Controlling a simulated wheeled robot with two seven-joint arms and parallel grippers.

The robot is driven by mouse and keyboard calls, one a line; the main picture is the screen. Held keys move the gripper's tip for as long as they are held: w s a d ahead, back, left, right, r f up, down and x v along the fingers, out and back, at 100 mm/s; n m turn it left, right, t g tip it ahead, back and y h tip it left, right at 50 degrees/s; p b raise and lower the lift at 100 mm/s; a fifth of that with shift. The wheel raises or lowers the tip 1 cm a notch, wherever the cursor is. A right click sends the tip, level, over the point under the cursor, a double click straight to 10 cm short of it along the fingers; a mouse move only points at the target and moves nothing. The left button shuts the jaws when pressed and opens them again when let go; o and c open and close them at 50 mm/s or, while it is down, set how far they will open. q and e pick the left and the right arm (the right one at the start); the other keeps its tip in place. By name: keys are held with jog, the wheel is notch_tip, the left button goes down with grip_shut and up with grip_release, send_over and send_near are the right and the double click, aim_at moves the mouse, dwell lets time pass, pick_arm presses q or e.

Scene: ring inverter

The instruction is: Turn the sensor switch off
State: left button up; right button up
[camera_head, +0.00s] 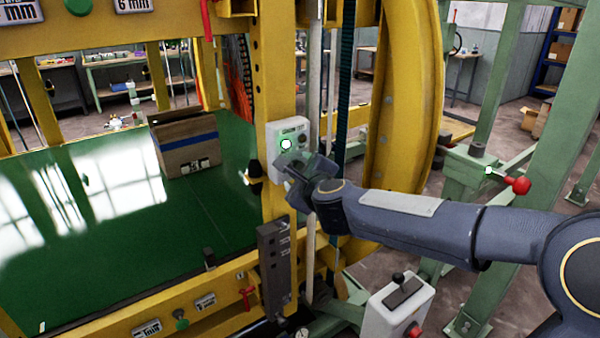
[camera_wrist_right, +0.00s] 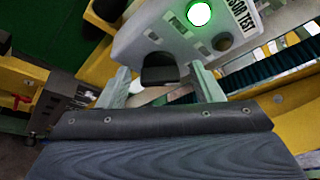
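The sensor test box (camera_head: 276,158) is a pale panel on the yellow upright, with a lit green-white light. It also shows in the right wrist view (camera_wrist_right: 160,40), with "SENSOR TEST" lettering partly cut off, the glowing green light (camera_wrist_right: 199,13) and a black switch knob (camera_wrist_right: 160,70). My right gripper (camera_head: 297,168) is at the lower part of the box and hides the switch in the head view. In the right wrist view its two fingers (camera_wrist_right: 163,84) stand apart, one on each side of the knob, with gaps beside it. My left gripper is not in view.
The yellow ring frame (camera_head: 410,100) rises right of the box, with a vertical rod and dark belt close by. A cardboard box (camera_head: 186,145) stands on the green bed (camera_head: 110,230). A grey control box (camera_head: 395,308) with a black lever is below my right arm.

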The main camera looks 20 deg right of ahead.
jog(key=c, duration=0.9)
jog(key=shift+c, duration=0.2)
jog(key=shift+f+n+t+b, duration=0.25)
jog(key=shift+n+t+b, duration=0.7)
jog(key=shift+n+b, duration=1.7)
jog(key=shift+f+n+t+b, duration=0.3)
jog(key=shift+n+t+b, duration=0.6)
jog(key=shift+n+b, duration=1.7)
jog(key=shift+f+n+t+b, duration=0.25)
jog(key=shift+n+t+b, duration=0.7)
jog(key=shift+n+b, duration=1.65)
jog(key=shift+b, duration=0.3)
jog(key=o, duration=1)
jog(key=shift+r+m, duration=0.1)
jog(key=shift+m, duration=0.15)
